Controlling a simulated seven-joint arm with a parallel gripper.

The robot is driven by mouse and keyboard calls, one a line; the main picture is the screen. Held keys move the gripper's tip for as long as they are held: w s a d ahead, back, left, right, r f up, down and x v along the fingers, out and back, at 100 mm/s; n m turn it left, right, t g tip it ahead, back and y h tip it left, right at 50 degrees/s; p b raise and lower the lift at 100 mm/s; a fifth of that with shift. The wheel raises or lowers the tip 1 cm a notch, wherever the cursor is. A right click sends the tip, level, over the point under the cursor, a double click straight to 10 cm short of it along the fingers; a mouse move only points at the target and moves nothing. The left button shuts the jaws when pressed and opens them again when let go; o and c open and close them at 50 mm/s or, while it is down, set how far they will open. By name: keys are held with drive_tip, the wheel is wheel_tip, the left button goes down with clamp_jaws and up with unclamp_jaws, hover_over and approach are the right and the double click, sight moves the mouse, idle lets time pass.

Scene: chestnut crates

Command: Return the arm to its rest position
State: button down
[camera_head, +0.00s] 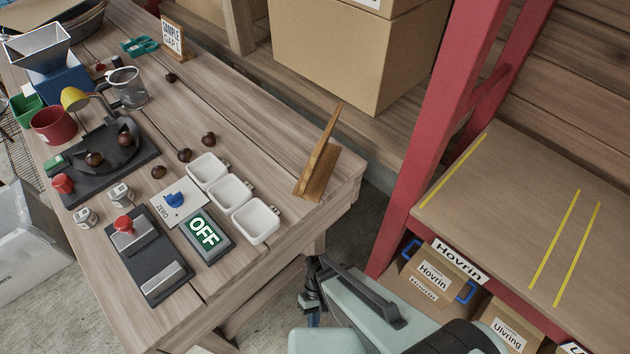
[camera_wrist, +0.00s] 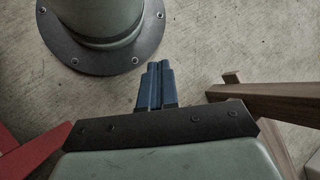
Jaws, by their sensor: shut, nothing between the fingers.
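My gripper (camera_wrist: 157,85) shows in the wrist view with its two blue fingers together and nothing between them. It points over bare concrete floor, toward the round bolted flange of my own base. In the head view my pale green arm (camera_head: 345,310) is at the bottom, right of the workbench (camera_head: 270,110) and apart from its top. The gripper's fingertips are hard to make out there.
A red-framed shelf (camera_head: 440,120) with labelled boxes (camera_head: 435,274) stands right of my arm. A table leg (camera_wrist: 270,108) is close right in the wrist view.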

drive_tip(key=d+m+t, duration=0.1)
drive_tip(key=d+m, duration=0.4)
drive_tip(key=d, duration=1.2)
drive_tip(key=shift+d+r+h, duration=0.25)
drive_tip(key=shift+d+h, duration=0.05)
drive_tip(key=shift+d, duration=0.1)
drive_tip(key=shift+a, duration=0.1)
